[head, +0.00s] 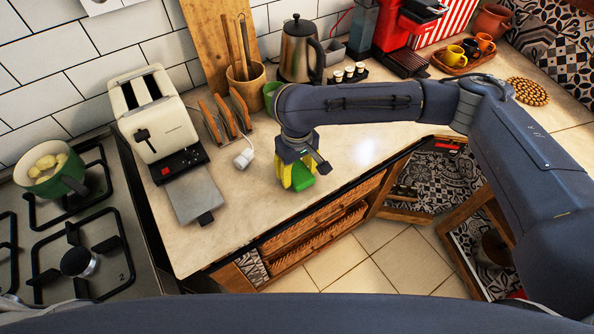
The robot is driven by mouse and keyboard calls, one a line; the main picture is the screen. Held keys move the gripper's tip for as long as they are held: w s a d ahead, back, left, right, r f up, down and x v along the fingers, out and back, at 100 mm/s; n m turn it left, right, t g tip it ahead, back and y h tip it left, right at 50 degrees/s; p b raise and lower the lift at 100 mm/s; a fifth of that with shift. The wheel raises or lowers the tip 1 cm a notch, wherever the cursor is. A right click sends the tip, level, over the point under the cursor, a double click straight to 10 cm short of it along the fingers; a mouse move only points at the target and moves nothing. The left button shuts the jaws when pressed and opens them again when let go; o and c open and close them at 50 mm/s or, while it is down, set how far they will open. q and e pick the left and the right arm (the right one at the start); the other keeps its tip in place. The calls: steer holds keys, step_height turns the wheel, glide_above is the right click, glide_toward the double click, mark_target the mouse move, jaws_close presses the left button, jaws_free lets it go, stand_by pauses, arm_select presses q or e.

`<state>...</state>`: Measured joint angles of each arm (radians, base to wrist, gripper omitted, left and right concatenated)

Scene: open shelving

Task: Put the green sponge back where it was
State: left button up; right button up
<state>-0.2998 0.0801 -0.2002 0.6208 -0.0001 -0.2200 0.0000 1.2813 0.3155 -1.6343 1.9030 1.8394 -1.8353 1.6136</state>
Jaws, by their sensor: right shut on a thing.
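The green sponge (302,178) is in the head view at the middle of the counter, near its front edge. My right gripper (297,173) reaches down from above and is shut on it. The gripper hides the sponge's upper part. I cannot tell whether the sponge touches the counter (235,225). My left gripper is not in view.
A cream toaster (155,115) with a flat grey plate (192,193) in front stands left. Behind are a rack with brown slices (228,115), a utensil pot (246,85) and a kettle (300,50). A stove with a green pot (55,172) is far left. Counter right of the sponge is clear.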

mark_target(297, 171)
steer(key=shift+f, duration=0.2)
steer(key=o, duration=1.1)
steer(key=shift+c, duration=0.2)
step_height(297, 171, up, 12)
steer(key=shift+r, duration=0.1)
stand_by(0.4)
